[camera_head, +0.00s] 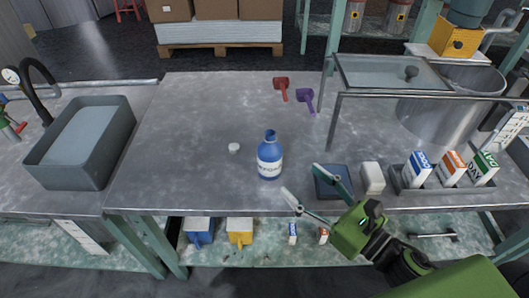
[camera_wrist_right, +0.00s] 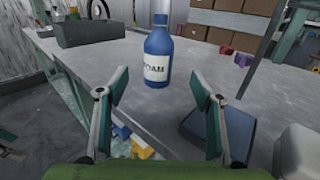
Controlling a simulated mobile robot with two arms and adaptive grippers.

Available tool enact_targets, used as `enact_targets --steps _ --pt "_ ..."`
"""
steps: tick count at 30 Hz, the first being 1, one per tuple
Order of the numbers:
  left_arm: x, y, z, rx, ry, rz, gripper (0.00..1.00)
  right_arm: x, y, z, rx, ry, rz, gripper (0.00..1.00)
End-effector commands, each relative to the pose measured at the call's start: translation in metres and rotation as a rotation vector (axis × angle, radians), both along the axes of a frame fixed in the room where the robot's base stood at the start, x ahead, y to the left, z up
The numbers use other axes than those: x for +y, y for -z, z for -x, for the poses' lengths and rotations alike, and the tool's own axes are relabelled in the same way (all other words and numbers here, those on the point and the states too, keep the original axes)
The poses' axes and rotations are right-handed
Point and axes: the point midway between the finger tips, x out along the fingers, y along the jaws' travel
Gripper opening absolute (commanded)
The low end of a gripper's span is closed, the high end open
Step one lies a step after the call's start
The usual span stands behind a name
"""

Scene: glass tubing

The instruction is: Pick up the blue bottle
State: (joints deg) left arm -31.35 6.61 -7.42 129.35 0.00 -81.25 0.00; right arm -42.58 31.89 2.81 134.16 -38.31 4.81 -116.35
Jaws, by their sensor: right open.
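The blue bottle (camera_head: 270,156) with a white label stands upright near the front of the metal table in the head view. In the right wrist view the bottle (camera_wrist_right: 158,55) stands ahead, in line with the gap between the fingers. My right gripper (camera_head: 305,185) is open and empty, in front of the bottle and to its right in the head view. Its spread fingers also show in the right wrist view (camera_wrist_right: 157,95), and nothing is between them. My left gripper is not in view.
A small white cap (camera_head: 234,148) lies left of the bottle. A dark blue square tray (camera_head: 333,182) and a white block (camera_head: 372,177) are right of it. Red (camera_head: 281,86) and purple (camera_head: 305,97) scoops lie behind. A grey basin (camera_head: 82,143) stands far left.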

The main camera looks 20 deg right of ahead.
Motion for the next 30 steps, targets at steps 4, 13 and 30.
enact_targets --steps 4,13,30 --pt "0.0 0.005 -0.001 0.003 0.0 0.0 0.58 0.009 -0.002 -0.021 -0.004 -0.002 0.002 0.6" --pt "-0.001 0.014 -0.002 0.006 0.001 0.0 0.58 0.024 0.0 -0.054 -0.001 0.0 0.003 0.6" --pt "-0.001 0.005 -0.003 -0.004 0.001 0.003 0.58 0.047 0.006 -0.098 -0.002 0.001 0.001 0.6"
